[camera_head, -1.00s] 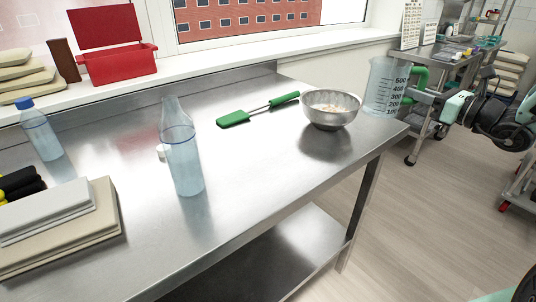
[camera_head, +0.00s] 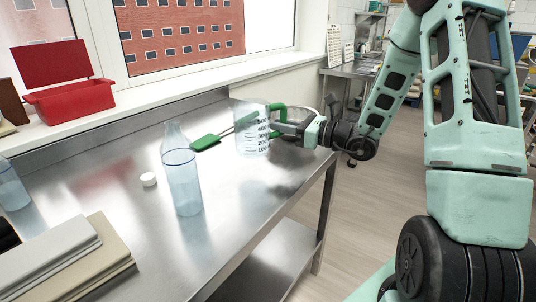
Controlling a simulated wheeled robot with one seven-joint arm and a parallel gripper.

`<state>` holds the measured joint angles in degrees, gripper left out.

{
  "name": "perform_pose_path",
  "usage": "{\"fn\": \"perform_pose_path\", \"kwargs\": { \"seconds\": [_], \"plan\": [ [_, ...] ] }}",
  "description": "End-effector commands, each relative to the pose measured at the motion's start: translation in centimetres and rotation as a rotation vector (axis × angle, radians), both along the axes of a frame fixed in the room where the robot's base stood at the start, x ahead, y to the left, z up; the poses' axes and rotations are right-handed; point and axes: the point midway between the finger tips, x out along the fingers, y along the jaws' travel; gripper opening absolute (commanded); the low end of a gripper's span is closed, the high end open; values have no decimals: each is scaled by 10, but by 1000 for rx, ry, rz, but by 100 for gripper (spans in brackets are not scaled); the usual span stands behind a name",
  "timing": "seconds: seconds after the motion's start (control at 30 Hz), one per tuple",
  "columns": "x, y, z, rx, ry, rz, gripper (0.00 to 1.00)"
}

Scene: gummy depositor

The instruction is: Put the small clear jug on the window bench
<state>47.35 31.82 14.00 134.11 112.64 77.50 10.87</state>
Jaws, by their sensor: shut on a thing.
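The small clear jug (camera_head: 250,138), with black measuring marks and a green handle, is upright over the right end of the steel window bench (camera_head: 120,205). My gripper (camera_head: 284,127) is shut on its green handle from the right. I cannot tell whether the jug's base touches the bench top or hangs just above it. My arm comes in from the right of the picture.
A metal bowl (camera_head: 302,116) is mostly hidden behind my gripper. A green spatula (camera_head: 206,142) lies left of the jug. A clear bottle (camera_head: 183,185), a white cap (camera_head: 148,179) and stacked boards (camera_head: 75,262) stand farther left. The bench's front middle is clear.

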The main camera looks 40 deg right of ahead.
Motion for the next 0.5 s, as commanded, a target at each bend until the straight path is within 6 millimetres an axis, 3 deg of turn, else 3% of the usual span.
{"fn": "perform_pose_path", "kwargs": {
  "seconds": [0.5],
  "plan": [
    [0,1,-57,0,-2,1,0]
  ]
}}
